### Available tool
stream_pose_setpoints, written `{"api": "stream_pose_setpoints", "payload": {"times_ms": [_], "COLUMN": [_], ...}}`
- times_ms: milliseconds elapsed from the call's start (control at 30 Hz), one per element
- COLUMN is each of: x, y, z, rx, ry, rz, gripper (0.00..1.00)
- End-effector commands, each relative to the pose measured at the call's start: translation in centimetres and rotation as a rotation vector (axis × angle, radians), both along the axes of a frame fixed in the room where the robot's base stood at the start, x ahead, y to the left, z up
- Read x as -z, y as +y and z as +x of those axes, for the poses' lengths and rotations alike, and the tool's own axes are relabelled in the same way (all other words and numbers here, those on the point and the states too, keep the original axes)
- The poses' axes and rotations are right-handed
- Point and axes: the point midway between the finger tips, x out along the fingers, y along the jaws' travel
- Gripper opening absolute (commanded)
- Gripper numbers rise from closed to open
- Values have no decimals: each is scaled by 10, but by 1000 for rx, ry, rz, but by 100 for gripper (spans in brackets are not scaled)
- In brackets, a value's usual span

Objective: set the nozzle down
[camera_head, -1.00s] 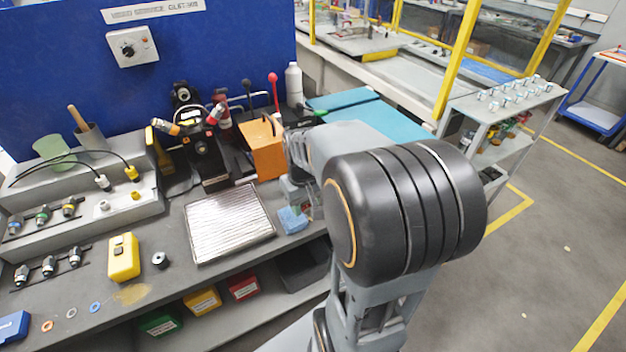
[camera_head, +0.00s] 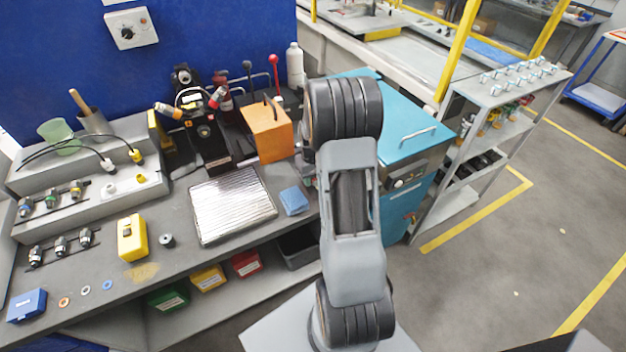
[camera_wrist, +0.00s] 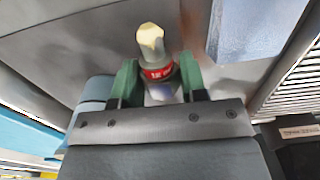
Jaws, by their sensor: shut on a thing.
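My gripper (camera_wrist: 157,84) shows in the wrist view with its green fingers closed around a nozzle (camera_wrist: 151,45). The nozzle has a pale faceted tip, a grey body and a red band with small white marks. Its lower part is hidden between the fingers. A grey surface lies behind it, and I cannot tell whether the nozzle touches it. In the head view my arm hides the gripper and the held nozzle. Several similar nozzles (camera_head: 60,246) with coloured bands sit in racks at the left of the grey bench (camera_head: 200,262).
A ribbed metal tray (camera_head: 233,205) lies mid-bench, with a blue cloth (camera_head: 294,200) to its right. An orange box (camera_head: 267,135) and a black machine (camera_head: 208,145) stand behind. A yellow block (camera_head: 131,238) is left of the tray. A teal cabinet (camera_head: 405,150) stands right of the bench.

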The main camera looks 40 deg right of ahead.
Motion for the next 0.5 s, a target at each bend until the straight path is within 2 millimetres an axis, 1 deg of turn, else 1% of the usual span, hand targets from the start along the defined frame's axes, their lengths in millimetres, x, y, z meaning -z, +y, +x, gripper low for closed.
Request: {"api": "stream_pose_setpoints", "payload": {"times_ms": [100, 200, 500], "x": [12, 18, 20], "y": [0, 0, 0], "z": [0, 0, 0], "rx": [0, 0, 0], "ry": [2, 0, -1], "rz": [1, 0, 0], "gripper": [2, 2, 2]}}
